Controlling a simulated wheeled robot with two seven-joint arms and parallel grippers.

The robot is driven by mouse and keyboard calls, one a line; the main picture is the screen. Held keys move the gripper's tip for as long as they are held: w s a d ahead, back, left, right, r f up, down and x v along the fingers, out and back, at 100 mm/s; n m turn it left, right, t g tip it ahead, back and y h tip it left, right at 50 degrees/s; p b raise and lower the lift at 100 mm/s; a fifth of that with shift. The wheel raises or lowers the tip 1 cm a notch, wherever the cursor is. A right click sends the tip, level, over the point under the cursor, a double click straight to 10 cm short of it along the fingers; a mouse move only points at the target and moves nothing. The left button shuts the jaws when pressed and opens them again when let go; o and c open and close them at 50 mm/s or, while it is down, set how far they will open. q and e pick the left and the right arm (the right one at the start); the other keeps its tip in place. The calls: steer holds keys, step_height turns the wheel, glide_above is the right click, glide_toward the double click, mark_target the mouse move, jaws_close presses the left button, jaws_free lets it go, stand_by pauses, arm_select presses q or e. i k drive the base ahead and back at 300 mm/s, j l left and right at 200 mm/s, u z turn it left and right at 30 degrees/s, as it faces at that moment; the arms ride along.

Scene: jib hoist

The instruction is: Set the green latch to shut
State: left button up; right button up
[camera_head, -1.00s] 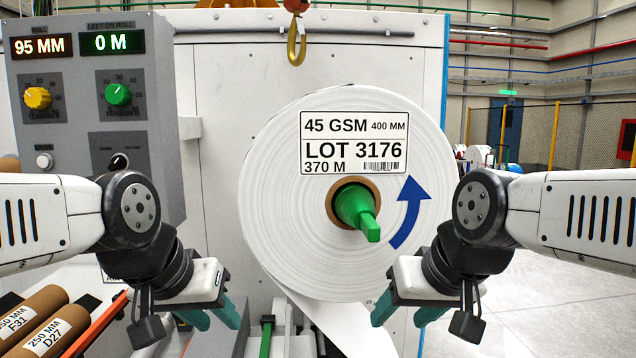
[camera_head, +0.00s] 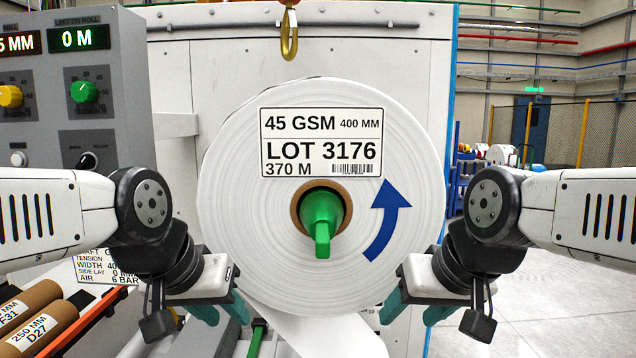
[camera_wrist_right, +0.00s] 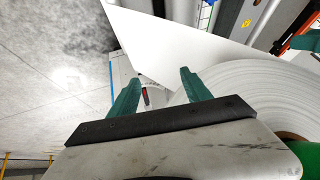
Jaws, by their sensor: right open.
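A green tapered piece with a flat tongue-like lever (camera_head: 322,222) sticks out of the brown core of the large white paper roll (camera_head: 235,210). Its lever points down and toward me. A second green bar (camera_head: 257,338) stands low under the roll, partly hidden. I cannot tell which of them is the latch. My left gripper (camera_head: 222,308) is open and empty, low at the roll's left edge. My right gripper (camera_head: 413,310) is open and empty at the lower right edge, apart from both green pieces. In the wrist view, its fingers (camera_wrist_right: 160,80) are spread beside the roll.
A grey control panel (camera_head: 130,120) with knobs stands at left. Brown cores (camera_head: 35,332) lie on a rack at lower left. A hook (camera_head: 289,40) hangs above the roll. A paper web (camera_head: 335,338) runs down below it. Open floor (camera_head: 560,300) lies at right.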

mark_target(323, 241)
steer(key=k+j+z, duration=0.6)
steer(key=k, duration=0.3)
steer(key=l, duration=0.1)
